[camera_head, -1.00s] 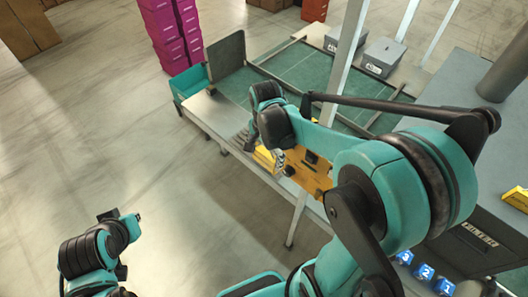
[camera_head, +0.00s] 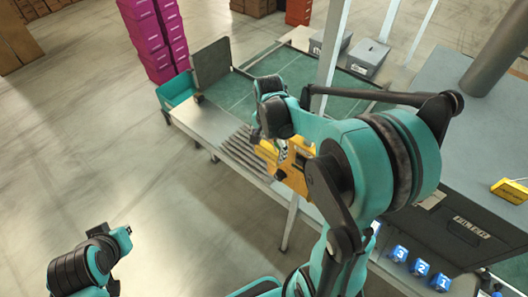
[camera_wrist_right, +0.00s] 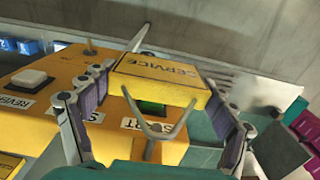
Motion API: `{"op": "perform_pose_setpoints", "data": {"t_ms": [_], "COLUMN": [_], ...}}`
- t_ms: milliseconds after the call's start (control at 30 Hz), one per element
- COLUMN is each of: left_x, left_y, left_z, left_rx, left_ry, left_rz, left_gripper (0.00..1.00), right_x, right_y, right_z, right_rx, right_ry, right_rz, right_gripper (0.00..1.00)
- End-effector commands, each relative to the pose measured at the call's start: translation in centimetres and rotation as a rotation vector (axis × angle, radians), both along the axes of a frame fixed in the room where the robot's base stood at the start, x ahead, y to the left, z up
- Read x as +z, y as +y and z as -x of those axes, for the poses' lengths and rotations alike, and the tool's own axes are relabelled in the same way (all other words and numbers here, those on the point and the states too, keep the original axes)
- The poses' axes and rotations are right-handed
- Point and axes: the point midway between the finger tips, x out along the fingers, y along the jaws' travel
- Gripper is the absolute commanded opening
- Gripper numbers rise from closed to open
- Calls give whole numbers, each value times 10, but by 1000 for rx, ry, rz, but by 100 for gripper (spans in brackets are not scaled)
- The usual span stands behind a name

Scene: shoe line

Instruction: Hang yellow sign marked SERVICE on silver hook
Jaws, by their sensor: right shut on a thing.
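The yellow sign marked SERVICE (camera_wrist_right: 160,78) is between the padded fingers of my right gripper (camera_wrist_right: 158,98), which is shut on it. In the head view, my right gripper (camera_head: 281,147) is beside the yellow control panel (camera_head: 297,178), and my arm partly covers both. A forked silver metal piece (camera_wrist_right: 153,130) shows just below the sign in the right wrist view, in front of the panel's START label. I cannot tell whether it is the hook, or whether the sign touches it. My left gripper (camera_head: 122,238) is low at the left, away from the line; its fingers are unclear.
The panel carries a white button (camera_wrist_right: 29,79) marked REVERSE and a green button (camera_wrist_right: 152,108). Another yellow sign (camera_head: 509,191) lies on the grey table at right. A dark FILTER case (camera_head: 450,232) and blue numbered blocks (camera_head: 420,268) are nearby.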

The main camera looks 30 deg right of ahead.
Motion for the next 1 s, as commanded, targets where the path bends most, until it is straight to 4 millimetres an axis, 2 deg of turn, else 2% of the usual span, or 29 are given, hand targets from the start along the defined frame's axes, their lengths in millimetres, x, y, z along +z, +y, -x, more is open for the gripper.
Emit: {"op": "perform_pose_setpoints", "data": {"t_ms": [300, 500, 1000], "left_x": [0, -10, -14], "left_y": [0, 0, 0], "left_z": [0, 0, 0], "left_rx": [0, 0, 0], "left_ry": [0, 0, 0], "left_rz": [0, 0, 0], "left_gripper": [0, 0, 0], "right_x": [-2, -9, -13], "right_y": [-19, -27, -30], "right_z": [-8, -11, -12], "right_rx": [-2, -2, 0], "right_ry": [0, 0, 0], "right_rz": [0, 0, 0], "right_gripper": [51, 51, 51]}}
